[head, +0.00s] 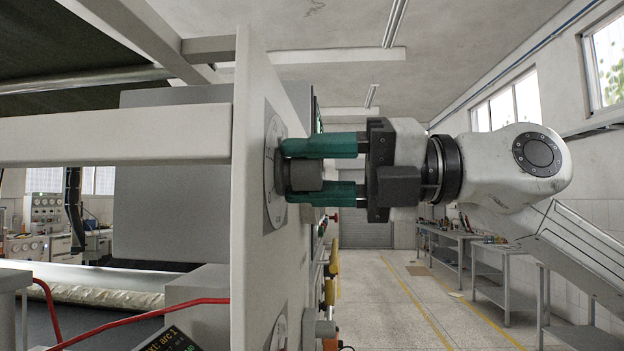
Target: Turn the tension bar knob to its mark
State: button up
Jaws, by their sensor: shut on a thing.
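The tension bar knob appears to be the dark grey knob (304,178) on a round marked dial (272,178) on the upright machine panel (243,235). My gripper (322,170) comes in level from the right. Its two green fingers, one above and one below, are shut on the knob. The dial is seen nearly edge-on, so its mark and the knob's pointer cannot be read.
A second dial (279,333) sits lower on the panel. Red and yellow controls (331,262) stick out below my gripper. A red rail (140,318) and a small screen (172,341) are at lower left. Workbenches (505,275) line the right wall, with open floor between.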

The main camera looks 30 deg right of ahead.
jog(key=shift+d+m, duration=0.1)
jog(key=shift+m, duration=0.4)
jog(key=shift+r, duration=0.1)
jog(key=o, duration=1)
jog(key=shift+o, duration=0.2)
jog(key=b+v, duration=0.2)
jog(key=v, duration=0.8)
jog(key=shift+s+d, duration=0.2)
jog(key=shift+d, duration=0.15)
